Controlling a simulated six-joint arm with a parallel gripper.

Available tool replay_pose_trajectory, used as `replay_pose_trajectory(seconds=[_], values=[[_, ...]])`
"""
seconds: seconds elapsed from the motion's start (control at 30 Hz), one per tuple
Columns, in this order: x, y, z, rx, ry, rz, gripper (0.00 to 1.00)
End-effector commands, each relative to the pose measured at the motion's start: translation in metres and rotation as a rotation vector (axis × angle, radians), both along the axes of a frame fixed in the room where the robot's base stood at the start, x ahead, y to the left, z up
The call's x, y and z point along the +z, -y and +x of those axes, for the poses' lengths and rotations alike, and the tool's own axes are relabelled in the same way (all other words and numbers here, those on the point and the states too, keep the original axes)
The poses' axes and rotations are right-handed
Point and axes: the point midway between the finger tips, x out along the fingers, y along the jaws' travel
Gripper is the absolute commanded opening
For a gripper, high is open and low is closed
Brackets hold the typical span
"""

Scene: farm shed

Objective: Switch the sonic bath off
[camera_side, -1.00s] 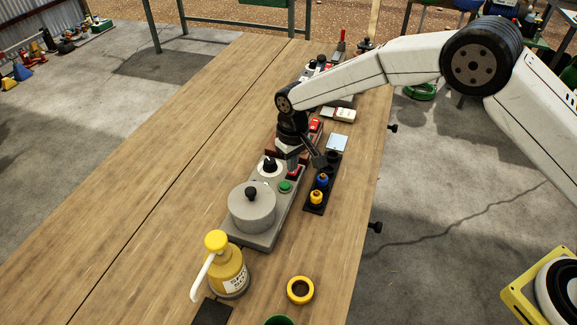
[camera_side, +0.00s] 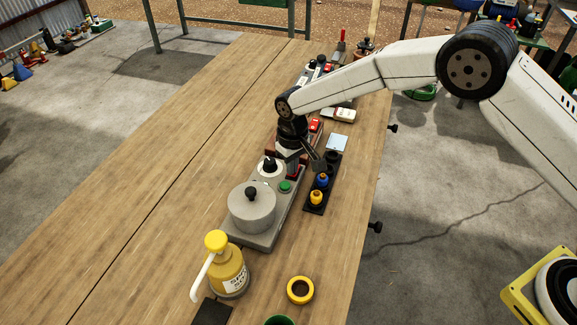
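A grey unit (camera_side: 266,236) stands on the bench, probably the sonic bath, though I see no label that confirms it. It bears a round grey lidded pot (camera_side: 252,208) with a black knob, a white dial (camera_side: 271,169) with a black pointer, and a green button (camera_side: 285,187). A red part (camera_side: 294,172) at its far end is partly hidden by my gripper (camera_side: 306,166). My gripper points down just above that end. Whether it touches the red part, and how wide its fingers stand, I cannot tell.
A dark rack (camera_side: 314,207) with blue and yellow-capped bottles stands close to the right. More devices with red switches (camera_side: 315,126) stand behind my gripper. A yellow pump bottle (camera_side: 228,271) and a yellow ring (camera_side: 300,290) are in front. The bench's left side is clear.

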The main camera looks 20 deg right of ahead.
Motion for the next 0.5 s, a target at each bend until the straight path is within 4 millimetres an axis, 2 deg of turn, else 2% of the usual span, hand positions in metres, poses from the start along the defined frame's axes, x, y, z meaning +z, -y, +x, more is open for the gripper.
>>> replay_pose_trajectory(seconds=[0.5], values=[[0.0003, 0.0004, 0.0, 0.0, 0.0, 0.0, 0.0]])
